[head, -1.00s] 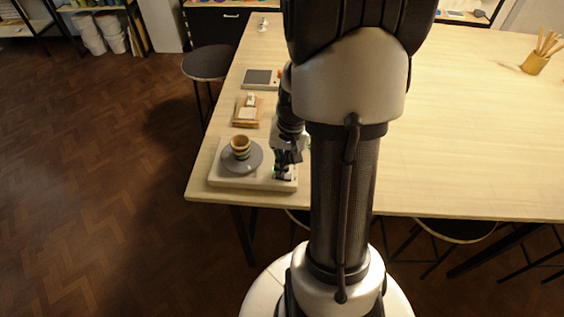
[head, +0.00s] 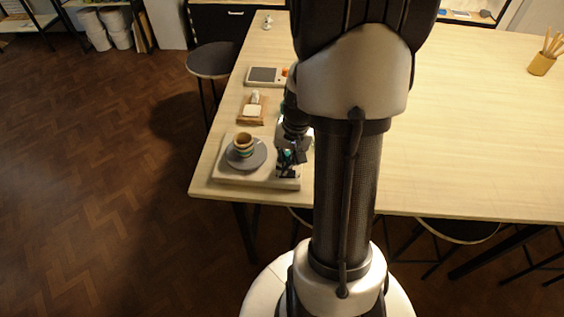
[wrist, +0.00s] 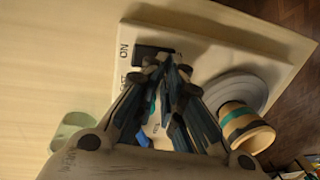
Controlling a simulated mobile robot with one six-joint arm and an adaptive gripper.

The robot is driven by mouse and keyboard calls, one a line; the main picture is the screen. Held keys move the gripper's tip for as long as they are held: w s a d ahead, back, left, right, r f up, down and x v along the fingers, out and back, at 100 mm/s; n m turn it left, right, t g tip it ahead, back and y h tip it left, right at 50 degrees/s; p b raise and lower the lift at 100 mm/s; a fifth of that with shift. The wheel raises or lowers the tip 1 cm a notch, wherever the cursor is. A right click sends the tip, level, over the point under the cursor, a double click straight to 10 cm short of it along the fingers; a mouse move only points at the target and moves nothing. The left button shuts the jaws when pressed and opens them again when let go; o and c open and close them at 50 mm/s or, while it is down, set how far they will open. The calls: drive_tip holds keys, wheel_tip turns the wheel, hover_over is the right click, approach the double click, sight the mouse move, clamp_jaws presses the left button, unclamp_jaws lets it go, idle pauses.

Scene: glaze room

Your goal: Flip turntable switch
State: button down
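The turntable is a pale base (head: 228,176) with a grey round wheel (head: 262,160) at the table's near left corner. A striped cup (head: 243,145) stands on the wheel; it also shows in the wrist view (wrist: 245,128). In the wrist view, a dark switch (wrist: 150,53) sits on the base by a printed "ON". My gripper (wrist: 166,70) is over the switch end of the base, its fingertips close together at the switch's lower edge in the picture. It looks shut with nothing between the tips. I cannot tell whether it touches the switch, which the fingers partly hide. The gripper (head: 290,168) also shows in the head view.
A wooden tray with a pale block (head: 252,111) and a flat scale-like device (head: 264,76) lie farther back on the table (head: 450,120). A pale green bowl (wrist: 66,134) is near the gripper. A pot of tools (head: 541,64) stands far right. The table's middle is clear.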

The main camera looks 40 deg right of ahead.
drive_tip(key=shift+s+r+p, duration=0.15)
drive_tip(key=shift+s+p, duration=0.15)
drive_tip(key=shift+p, duration=0.1)
wheel_tip(320, 180, up, 14)
drive_tip(key=w+a+p, duration=0.1)
drive_tip(key=w+p, duration=0.1)
drive_tip(key=p, duration=0.3)
drive_tip(key=shift+a+f+p, duration=0.2)
drive_tip(key=shift+p, duration=0.2)
drive_tip(key=shift+w, duration=0.15)
drive_tip(key=s+a+r+n+t+h+b, duration=0.1)
drive_tip(key=s+a+r+n, duration=0.1)
drive_tip(key=a+r, duration=0.3)
drive_tip(key=s+a+r+n+b, duration=0.1)
drive_tip(key=a+r+n, duration=0.2)
drive_tip(key=a, duration=0.4)
drive_tip(key=s+a+r+n+t, duration=0.2)
drive_tip(key=s+a+n, duration=0.3)
drive_tip(key=s+a, duration=0.3)
drive_tip(key=shift+s+a+b, duration=0.4)
drive_tip(key=shift+s+b, duration=0.05)
drive_tip(key=shift+s, duration=0.25)
